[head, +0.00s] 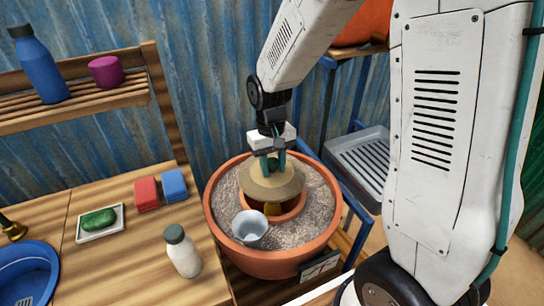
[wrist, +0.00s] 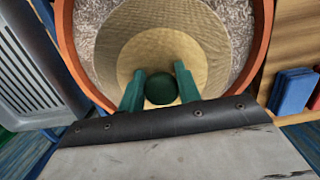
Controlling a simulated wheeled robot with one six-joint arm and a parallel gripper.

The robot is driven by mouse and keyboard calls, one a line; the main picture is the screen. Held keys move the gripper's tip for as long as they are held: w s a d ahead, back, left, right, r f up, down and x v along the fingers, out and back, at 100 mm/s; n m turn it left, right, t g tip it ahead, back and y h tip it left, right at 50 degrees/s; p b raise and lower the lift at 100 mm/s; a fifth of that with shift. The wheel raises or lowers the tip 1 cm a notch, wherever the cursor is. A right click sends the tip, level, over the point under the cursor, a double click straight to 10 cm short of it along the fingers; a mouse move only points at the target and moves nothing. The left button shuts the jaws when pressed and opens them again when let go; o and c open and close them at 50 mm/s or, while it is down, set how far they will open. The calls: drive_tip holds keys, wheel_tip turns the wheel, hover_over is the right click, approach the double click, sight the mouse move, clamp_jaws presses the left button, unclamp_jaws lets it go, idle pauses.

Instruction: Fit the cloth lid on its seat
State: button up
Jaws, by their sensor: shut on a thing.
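The cloth lid (head: 272,183) is a tan round cover with a dark green knob. It also shows in the wrist view (wrist: 164,45), with the knob (wrist: 161,88) between the green fingers. My gripper (head: 271,163) is shut on the knob and holds the lid over the inner clay pot (head: 287,216). In the head view the lid hangs above the pot's rim, and the pot's opening shows below its near side. Something yellow (head: 272,208) shows inside the opening. The far part of the pot's rim is hidden by the lid.
The inner pot sits in grey sand (head: 318,203) inside a large terracotta bowl (head: 213,220). A pale cup (head: 249,228) stands on the sand at the near left. A white bottle (head: 183,252) stands on the wooden counter (head: 140,260) at left. A grey tray (head: 362,160) is at right.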

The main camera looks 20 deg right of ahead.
sight(273, 173)
drive_tip(key=shift+f, duration=2.45)
drive_tip(key=shift+s+f, duration=0.1)
drive_tip(key=shift+s, duration=0.15)
drive_tip(key=shift+f, duration=0.3)
drive_tip(key=o, duration=1.5)
drive_tip(key=shift+c, duration=0.2)
drive_tip(key=shift+r, duration=0.35)
drive_tip(key=shift+r, duration=1.6)
drive_tip(key=shift+r, duration=0.2)
